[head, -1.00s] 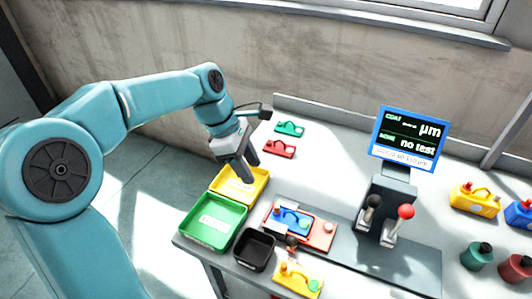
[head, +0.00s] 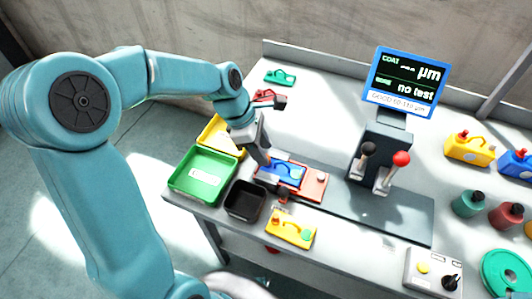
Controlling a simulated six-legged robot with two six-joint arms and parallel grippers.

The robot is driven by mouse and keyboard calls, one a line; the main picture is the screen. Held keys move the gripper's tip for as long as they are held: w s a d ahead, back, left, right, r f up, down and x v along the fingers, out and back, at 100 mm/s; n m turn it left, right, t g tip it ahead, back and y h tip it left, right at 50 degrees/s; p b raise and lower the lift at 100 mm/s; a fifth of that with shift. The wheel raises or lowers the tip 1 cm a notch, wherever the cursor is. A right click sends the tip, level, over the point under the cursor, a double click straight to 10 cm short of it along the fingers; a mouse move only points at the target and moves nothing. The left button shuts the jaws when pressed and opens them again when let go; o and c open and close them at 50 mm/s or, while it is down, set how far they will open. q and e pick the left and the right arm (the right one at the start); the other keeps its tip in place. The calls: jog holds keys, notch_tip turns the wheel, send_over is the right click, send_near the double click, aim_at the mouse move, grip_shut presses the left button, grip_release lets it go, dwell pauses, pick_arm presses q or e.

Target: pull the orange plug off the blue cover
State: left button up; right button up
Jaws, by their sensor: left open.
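The blue cover (head: 286,174) lies on a reddish fixture plate (head: 312,186) near the middle of the bench. My left gripper (head: 264,161) points down at the left end of the blue cover, with its jaws open. I cannot tell whether its fingertips touch anything. I cannot make out the orange plug on the blue cover; the gripper hides that end. My right gripper is not in view.
A green tray (head: 205,190), a yellow tray (head: 213,133) and a black bin (head: 245,212) stand left of the fixture. A yellow cover (head: 290,231) lies in front. Two levers stand below the screen (head: 405,80) at right.

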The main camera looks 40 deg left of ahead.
pick_arm(q)
jog(key=shift+x, duration=1.2)
grip_shut()
jog(key=shift+r, duration=0.2)
notch_tip(320, 180, up, 6)
jog(key=p, duration=0.5)
jog(key=shift+p, duration=0.35)
jog(key=shift+f, duration=0.1)
